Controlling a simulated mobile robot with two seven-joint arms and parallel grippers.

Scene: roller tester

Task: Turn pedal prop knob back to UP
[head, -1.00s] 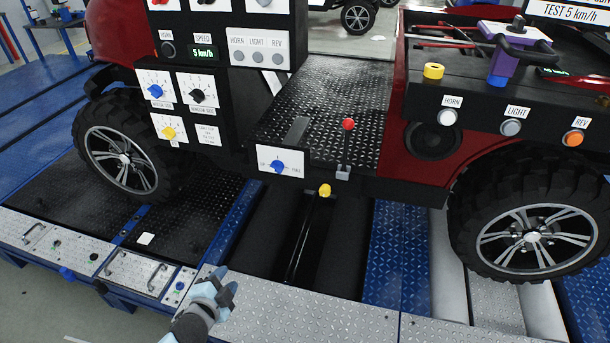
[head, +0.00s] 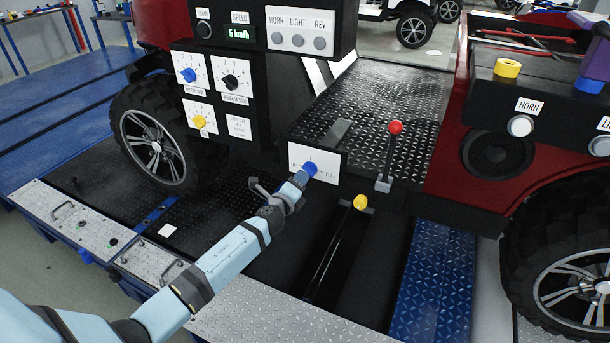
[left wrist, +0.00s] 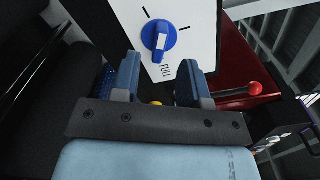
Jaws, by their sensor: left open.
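The blue pedal prop knob (head: 310,169) sits on a white dial plate (head: 300,158) marked UP at left and FULL at right, on the side of the red vehicle. In the left wrist view the knob (left wrist: 159,40) shows a white stripe, with the word FULL beside it; I cannot tell exactly which mark the stripe points at. My left gripper (head: 292,188) is open and close in front of the plate. In the left wrist view its fingers (left wrist: 160,80) are apart with nothing between them, and the knob lies beyond the gap. My right gripper is not in view.
A red-topped lever (head: 395,128) stands right of the plate, and a yellow knob (head: 360,202) lies below it. A panel with blue, black and yellow knobs (head: 200,122) is at left. Wheels (head: 158,140) flank the plate. The dark pit below is open.

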